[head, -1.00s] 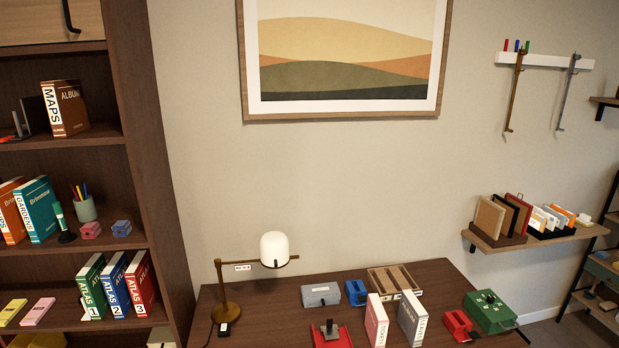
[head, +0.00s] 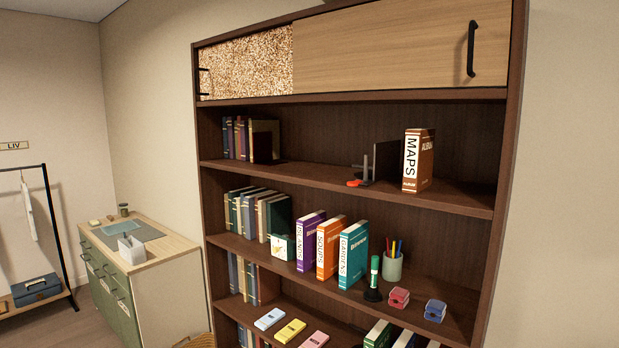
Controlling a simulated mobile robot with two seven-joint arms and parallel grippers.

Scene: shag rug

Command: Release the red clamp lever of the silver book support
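A book support (head: 385,158) stands on the upper open shelf, left of the book marked MAPS and ALBUM (head: 419,161). It has a dark upright plate and a thin grey post at its left; in this light I cannot tell that it is silver. A small red lever (head: 355,183) lies low at its left foot, near the shelf's front. It is too small to tell whether the lever is clamped or loose. Neither of my grippers is in view.
Another dark upright plate (head: 265,141) stands beside books at the shelf's left end. The shelf (head: 320,172) is bare between the two plates. Books, a pen cup (head: 392,268) and a green marker (head: 374,272) stand below.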

